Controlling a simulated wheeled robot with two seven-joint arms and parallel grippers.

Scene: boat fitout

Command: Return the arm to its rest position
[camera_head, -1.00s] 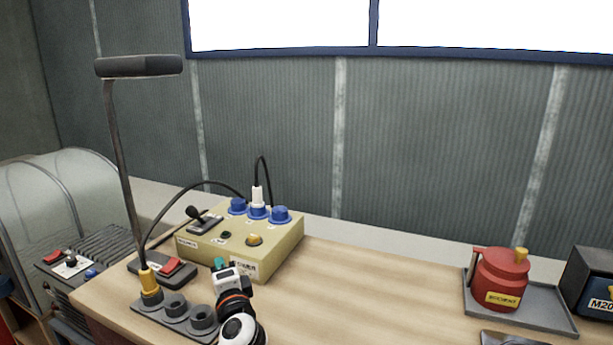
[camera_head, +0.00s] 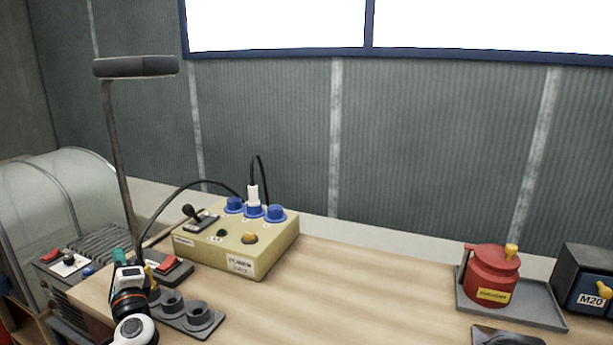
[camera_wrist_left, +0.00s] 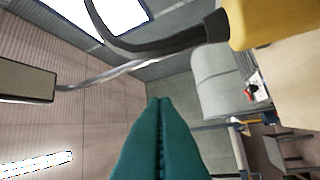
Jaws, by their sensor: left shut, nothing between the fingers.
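My left gripper (camera_head: 120,257) shows at the lower left in the head view, in front of the lamp's base and over the left end of the grey socket strip. In the left wrist view its teal fingers (camera_wrist_left: 161,140) lie together, shut with nothing between them. The white and black wrist of my left arm comes up from the bottom edge. My right gripper is not in view. The yellow plug on the strip's left socket is mostly hidden behind my left arm in the head view.
A beige switch box (camera_head: 235,245) with blue sockets and cables stands near. A desk lamp (camera_head: 135,67) rises at the left. A red pot (camera_head: 490,277) sits on a grey tray (camera_head: 545,312) at right, beside a dark M20 box (camera_head: 585,280). The table middle is clear.

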